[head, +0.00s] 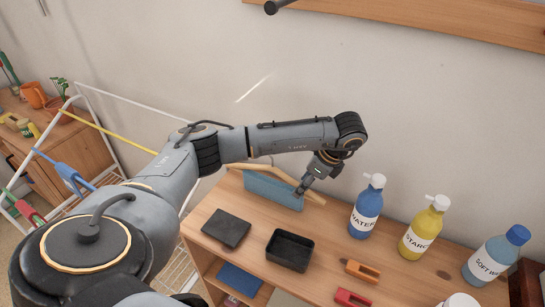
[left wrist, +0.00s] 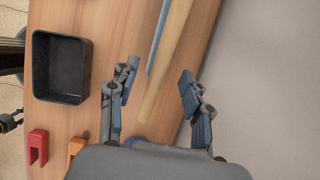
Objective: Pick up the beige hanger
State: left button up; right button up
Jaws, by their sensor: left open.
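The beige hanger (head: 313,195) stands on the dresser top close to the wall, with a light blue piece (head: 272,190) along its front side. My left gripper (head: 304,186) points down at the right part of the hanger. In the left wrist view the hanger (left wrist: 166,82) shows as a long beige bar with a thin blue strip beside it. The open fingers of my left gripper (left wrist: 158,80) lie on either side of the bar's near end, with visible gaps. My right gripper does not show.
On the wooden dresser (head: 205,215) are a black open box (head: 290,250), a dark flat piece (head: 226,229), and orange (head: 361,271) and red (head: 352,299) clips. Blue WATER (head: 366,208), yellow STARCH (head: 425,230) and SOFT W... (head: 497,256) bottles stand right. A white rack (head: 115,99) is left.

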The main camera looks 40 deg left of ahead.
pick_arm(q)
jog(key=shift+s+a+f+p, duration=0.1)
jog(key=shift+a+f+p, duration=0.05)
jog(key=shift+f+p, duration=0.25)
jog(key=p+x, duration=0.1)
jog(key=x, duration=0.2)
jog(key=shift+f+p, duration=0.25)
jog(key=shift+p, duration=0.05)
jog(key=shift+a+f, duration=0.15)
jog(key=shift+f, duration=0.25)
jog(key=shift+c, duration=0.4)
grip_shut()
